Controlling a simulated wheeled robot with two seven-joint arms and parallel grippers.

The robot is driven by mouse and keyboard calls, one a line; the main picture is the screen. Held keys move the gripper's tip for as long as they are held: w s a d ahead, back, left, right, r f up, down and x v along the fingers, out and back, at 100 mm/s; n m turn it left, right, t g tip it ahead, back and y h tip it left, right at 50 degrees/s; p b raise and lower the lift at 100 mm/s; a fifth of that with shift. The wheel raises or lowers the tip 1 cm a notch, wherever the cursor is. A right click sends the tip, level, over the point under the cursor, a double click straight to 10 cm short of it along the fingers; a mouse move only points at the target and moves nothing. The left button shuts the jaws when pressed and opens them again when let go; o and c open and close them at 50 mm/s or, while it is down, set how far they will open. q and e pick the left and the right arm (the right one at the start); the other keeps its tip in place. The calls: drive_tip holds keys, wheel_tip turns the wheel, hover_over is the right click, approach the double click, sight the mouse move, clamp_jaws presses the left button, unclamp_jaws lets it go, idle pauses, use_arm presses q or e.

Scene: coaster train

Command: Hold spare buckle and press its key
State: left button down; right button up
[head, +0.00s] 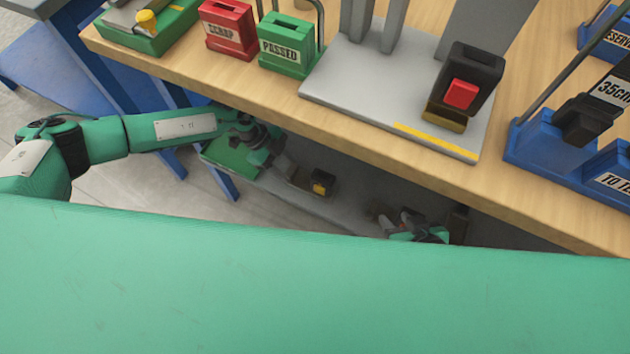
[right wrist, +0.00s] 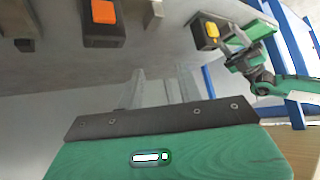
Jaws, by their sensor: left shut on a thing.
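The spare buckle (head: 318,188), a small black block with a yellow key (head: 322,183), is held under the table's front edge. My left gripper (head: 297,176) is shut on it, reaching in from the left. In the right wrist view the buckle (right wrist: 203,41) shows at the top with its yellow key (right wrist: 211,30), in front of the left gripper (right wrist: 232,42). My right gripper (head: 396,220) is lower and to the right of the buckle, apart from it and partly in shadow. In the right wrist view its pale fingers (right wrist: 160,88) stand apart with nothing between them.
A black buckle with a red key (head: 460,94) stands on a grey plate (head: 350,92) on the wooden table (head: 190,65). Red SCRAP (head: 229,28) and green PASSED (head: 287,47) holders stand left of it. Blue holders (head: 545,145) stand right.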

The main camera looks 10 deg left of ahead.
idle(0.3)
clamp_jaws()
idle(1.6)
